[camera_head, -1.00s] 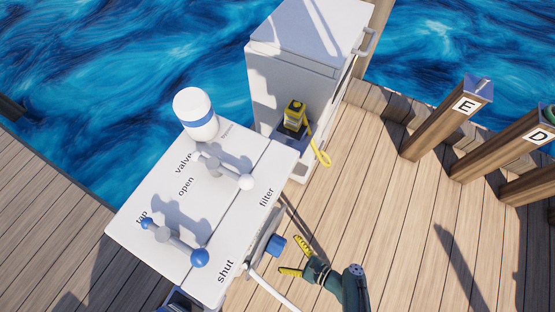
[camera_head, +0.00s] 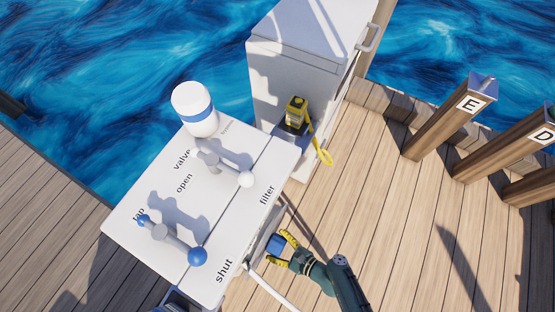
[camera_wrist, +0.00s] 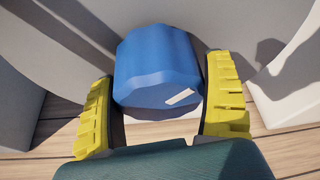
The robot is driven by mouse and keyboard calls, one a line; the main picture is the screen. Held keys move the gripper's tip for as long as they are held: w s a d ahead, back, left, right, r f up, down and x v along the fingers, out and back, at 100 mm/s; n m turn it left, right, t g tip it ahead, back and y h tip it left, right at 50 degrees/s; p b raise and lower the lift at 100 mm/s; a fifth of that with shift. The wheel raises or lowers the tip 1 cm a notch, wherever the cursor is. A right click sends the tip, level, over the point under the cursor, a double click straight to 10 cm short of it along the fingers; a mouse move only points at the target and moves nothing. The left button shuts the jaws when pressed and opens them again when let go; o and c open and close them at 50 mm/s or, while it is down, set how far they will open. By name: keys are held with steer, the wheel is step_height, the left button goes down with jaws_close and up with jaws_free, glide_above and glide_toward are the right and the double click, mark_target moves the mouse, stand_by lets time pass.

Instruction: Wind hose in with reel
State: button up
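A blue faceted knob (camera_head: 275,244) sits on the side of the white cabinet, low on its right face; I take it for the reel's handle. My gripper (camera_head: 283,247) is at the knob, with its yellow-padded fingers on either side. In the wrist view the blue knob (camera_wrist: 158,72) stands between the two yellow fingers (camera_wrist: 160,110). The fingers are spread around it, with a narrow gap visible at the right; contact at the left is unclear. A white hose (camera_head: 268,285) runs down from the cabinet's side. The reel is mostly hidden under the cabinet top.
The white cabinet top (camera_head: 172,213) carries a blue-ended tap lever (camera_head: 172,242), a white-ended valve lever (camera_head: 222,166) and a white filter canister (camera_head: 195,109). A tall white box (camera_head: 300,55) with a yellow device (camera_head: 296,112) stands behind. Wooden decking (camera_head: 390,220) is open at right.

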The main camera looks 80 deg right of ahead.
steer(key=shift+w, duration=0.1)
steer(key=c, duration=0.7)
steer(key=shift+b, duration=0.35)
